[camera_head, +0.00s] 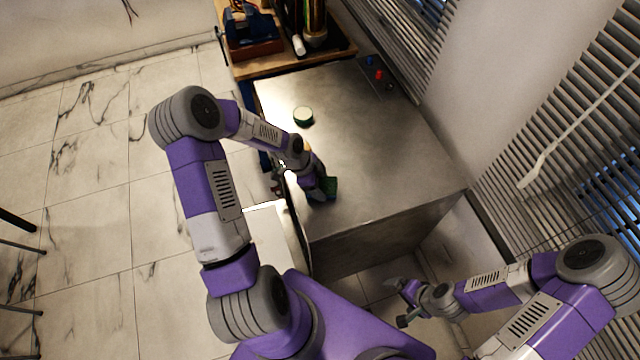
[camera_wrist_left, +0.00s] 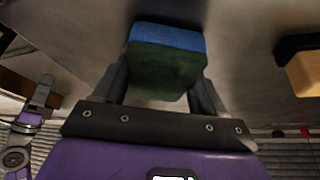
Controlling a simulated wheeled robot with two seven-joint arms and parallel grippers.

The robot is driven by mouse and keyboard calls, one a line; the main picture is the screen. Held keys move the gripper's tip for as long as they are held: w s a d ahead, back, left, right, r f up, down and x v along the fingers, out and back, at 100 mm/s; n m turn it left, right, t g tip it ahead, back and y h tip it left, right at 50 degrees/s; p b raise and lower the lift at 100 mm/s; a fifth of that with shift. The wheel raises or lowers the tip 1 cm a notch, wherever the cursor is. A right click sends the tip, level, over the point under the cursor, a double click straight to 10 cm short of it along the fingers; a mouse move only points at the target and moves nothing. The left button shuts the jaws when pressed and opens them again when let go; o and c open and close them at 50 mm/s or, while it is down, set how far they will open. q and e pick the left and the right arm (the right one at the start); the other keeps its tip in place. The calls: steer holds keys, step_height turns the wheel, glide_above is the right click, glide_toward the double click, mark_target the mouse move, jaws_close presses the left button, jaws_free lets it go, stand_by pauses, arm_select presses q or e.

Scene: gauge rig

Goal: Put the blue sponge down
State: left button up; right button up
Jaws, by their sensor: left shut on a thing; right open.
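The blue sponge (camera_wrist_left: 168,38), with a dark green layer, sits between the two fingers of my left gripper (camera_wrist_left: 160,85) in the left wrist view. In the head view the sponge (camera_head: 330,187) shows mostly as a dark green block at the tip of my left gripper (camera_head: 322,188), over the near left part of the metal table (camera_head: 375,145). The gripper is shut on it. I cannot tell whether the sponge touches the table. My right gripper (camera_head: 402,304) is open and empty, low beside the table's near side.
Small red and blue buttons (camera_head: 378,75) are at the far right corner. A wooden bench (camera_head: 270,66) with tools adjoins the far end. The table's middle and right are clear.

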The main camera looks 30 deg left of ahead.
arm_select(q)
steer(key=shift+f, duration=0.1)
steer(key=shift+f, duration=0.15)
steer(key=o, duration=0.9)
steer(key=shift+o, duration=0.2)
steer(key=shift+r, duration=0.3)
steer(key=p+v, duration=0.2)
steer(key=v, duration=0.9)
steer(key=shift+a+r, duration=0.2)
steer(key=shift+r, duration=0.15)
